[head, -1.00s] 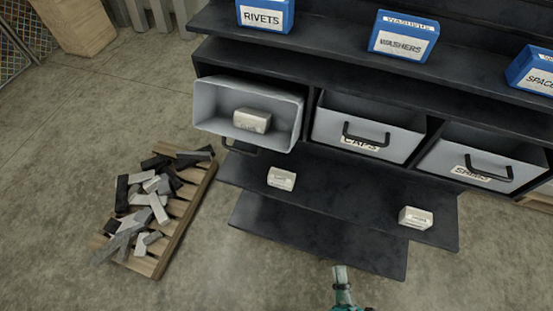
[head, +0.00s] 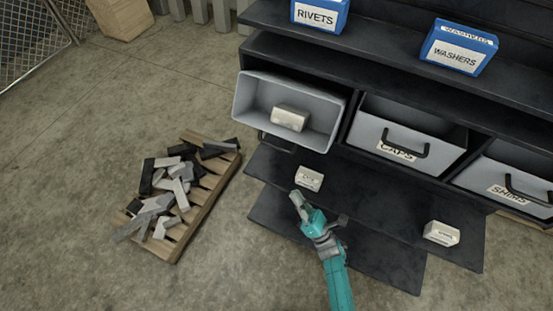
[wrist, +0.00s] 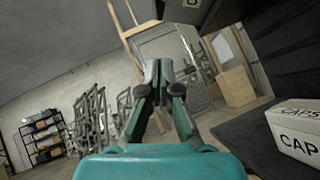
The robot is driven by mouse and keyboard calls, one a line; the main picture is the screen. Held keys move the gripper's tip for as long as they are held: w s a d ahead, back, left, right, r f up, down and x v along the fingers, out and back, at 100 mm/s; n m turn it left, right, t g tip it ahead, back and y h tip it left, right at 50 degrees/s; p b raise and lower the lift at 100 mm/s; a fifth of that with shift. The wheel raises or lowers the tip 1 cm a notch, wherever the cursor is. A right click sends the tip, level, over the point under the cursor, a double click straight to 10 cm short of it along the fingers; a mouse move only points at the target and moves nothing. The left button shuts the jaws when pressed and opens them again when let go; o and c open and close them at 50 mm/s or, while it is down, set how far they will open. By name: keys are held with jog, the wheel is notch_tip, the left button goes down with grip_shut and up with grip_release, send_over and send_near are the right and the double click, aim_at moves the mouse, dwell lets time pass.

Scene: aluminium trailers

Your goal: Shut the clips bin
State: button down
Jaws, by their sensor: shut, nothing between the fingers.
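The grey bin (head: 243,102) at the left end of the bin row is pulled out and open, with a white box (head: 290,118) inside. Its front label is not readable in the head view. This is likely the clips bin. In the wrist view, a piece of a grey bin (wrist: 188,10) with part of a label shows at the top edge. My gripper (head: 297,197) is shut and empty, below this bin and in front of the dark lower shelf. Its fingers also show together in the wrist view (wrist: 163,68).
A white box (head: 309,178) marked CAPS in the wrist view (wrist: 296,132) sits on the lower shelf close to my gripper. Another white box (head: 441,233) lies farther right. The CAPS bin (head: 372,130) and SHIMS bin (head: 480,176) are alongside. A pallet of metal offcuts (head: 190,218) lies left.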

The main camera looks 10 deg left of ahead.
aim_at(286, 136)
jog(key=d+r+x, duration=0.2)
jog(key=x, duration=1.1)
jog(key=shift+r, duration=0.15)
dwell(0.3)
jog(key=shift+w+d+r+m+t+h, duration=0.1)
jog(key=shift+r+m+t+h, duration=0.35)
jog(key=shift+r+m+h, duration=0.65)
jog(key=shift+w+r+m+t+h, duration=0.1)
jog(key=shift+r+m+t+h, duration=0.6)
jog(key=shift+m, duration=0.8)
jog(key=shift+w+d+r+m+t+h, duration=0.1)
jog(key=shift+r+m+t+h, duration=0.15)
jog(key=shift+r+m+h, duration=0.65)
jog(key=shift+w+d+r+m, duration=0.15)
jog(key=shift+w+r, duration=0.25)
jog(key=shift+r, duration=0.35)
jog(key=shift+w+d+r+m, duration=0.15)
jog(key=shift+w+r, duration=0.3)
jog(key=shift+r, duration=0.25)
jog(key=shift+w+d+r, duration=0.15)
jog(key=shift+w+r, duration=0.4)
jog(key=shift+r, duration=0.05)
jog(key=shift+w+d+r, duration=0.2)
jog(key=shift+w+r, duration=0.35)
jog(key=shift+r, duration=0.05)
